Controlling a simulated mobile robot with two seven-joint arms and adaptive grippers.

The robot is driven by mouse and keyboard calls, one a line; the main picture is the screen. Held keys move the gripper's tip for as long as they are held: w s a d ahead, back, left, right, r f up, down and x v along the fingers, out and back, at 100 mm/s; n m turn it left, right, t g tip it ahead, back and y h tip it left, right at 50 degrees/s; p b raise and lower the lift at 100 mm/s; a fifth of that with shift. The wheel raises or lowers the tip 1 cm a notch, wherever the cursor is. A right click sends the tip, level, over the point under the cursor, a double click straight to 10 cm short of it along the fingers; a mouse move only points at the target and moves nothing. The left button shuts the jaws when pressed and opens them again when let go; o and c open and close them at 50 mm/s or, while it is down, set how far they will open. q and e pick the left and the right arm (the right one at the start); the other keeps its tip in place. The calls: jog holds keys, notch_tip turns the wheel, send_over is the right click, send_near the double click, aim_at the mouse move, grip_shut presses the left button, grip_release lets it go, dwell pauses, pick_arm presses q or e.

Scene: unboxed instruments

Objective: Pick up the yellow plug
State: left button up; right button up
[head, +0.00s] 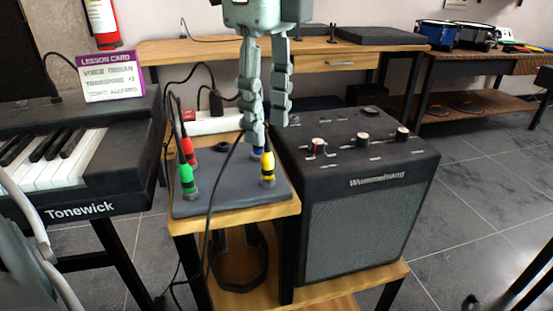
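The yellow plug (267,168) stands upright at the right side of a dark grey pad (230,196) on a small wooden stand. My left gripper (267,131) hangs from above, fingers pointing down and apart with a gap between them. Its fingertips appear just above the yellow plug in the picture; the exact height gap is hard to tell. A blue plug (257,151) behind is mostly hidden by the plug and fingers. A green plug (187,180) and a red plug (187,148) stand on the pad's left side. My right gripper is not in view.
A black amplifier (365,225) with knobs stands close on the right. A keyboard (90,165) with a lesson card (112,77) is on the left. A white power strip (212,122) lies behind the pad. Black cables loop around the plugs and down the stand's front.

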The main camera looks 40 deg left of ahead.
aim_at(267, 151)
pick_arm(q)
notch_tip(267, 151, down, 6)
jog(key=shift+a+f, duration=0.1)
jog(key=shift+f, duration=0.05)
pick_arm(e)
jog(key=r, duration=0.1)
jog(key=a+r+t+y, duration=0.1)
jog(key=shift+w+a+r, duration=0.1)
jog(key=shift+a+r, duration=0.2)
pick_arm(q)
jog(key=shift+c, duration=0.4)
grip_shut()
